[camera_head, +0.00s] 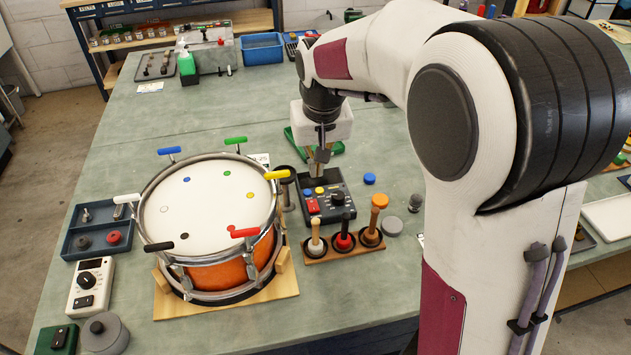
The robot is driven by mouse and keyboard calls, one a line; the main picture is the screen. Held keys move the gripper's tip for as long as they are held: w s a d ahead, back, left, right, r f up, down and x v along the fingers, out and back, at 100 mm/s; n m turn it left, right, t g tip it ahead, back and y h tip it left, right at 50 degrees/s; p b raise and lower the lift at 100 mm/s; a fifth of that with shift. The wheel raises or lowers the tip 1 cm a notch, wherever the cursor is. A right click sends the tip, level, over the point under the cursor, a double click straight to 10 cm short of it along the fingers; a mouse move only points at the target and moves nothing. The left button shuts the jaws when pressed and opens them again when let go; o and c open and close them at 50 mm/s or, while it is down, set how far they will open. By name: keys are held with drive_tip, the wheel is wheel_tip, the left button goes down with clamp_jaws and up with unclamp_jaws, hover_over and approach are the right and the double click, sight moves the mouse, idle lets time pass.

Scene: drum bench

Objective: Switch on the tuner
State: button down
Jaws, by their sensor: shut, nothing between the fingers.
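A dark control box (345,187) with red, blue and yellow buttons and a black knob lies on the bench right of the drum. A white device (81,303) with a black dial and a small black switch lies left of the drum. I cannot tell by any label which of these is the tuner. My gripper (317,172) points down over the back of the dark control box, fingers together and empty. It hides part of the box's back edge, and I cannot tell whether the fingertips touch it.
The drum (207,195) with coloured tuning handles stands on a wooden base. A wooden rack (343,252) with several mallets sits in front of the control box. A blue-grey tray (75,243) lies left of the drum. The bench's back middle is mostly clear.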

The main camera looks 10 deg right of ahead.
hover_over(314, 209)
drive_tip(key=f, duration=1.1)
drive_tip(key=shift+s+f, duration=0.4)
drive_tip(key=shift+f, duration=0.8)
drive_tip(key=shift+s+f, duration=0.2)
drive_tip(key=shift+f, duration=0.3)
drive_tip(key=shift+w+r, duration=0.15)
drive_tip(key=shift+w, duration=0.05)
drive_tip(key=shift+w+r, duration=0.25)
drive_tip(key=shift+w, duration=0.2)
drive_tip(key=shift+w, duration=0.1)
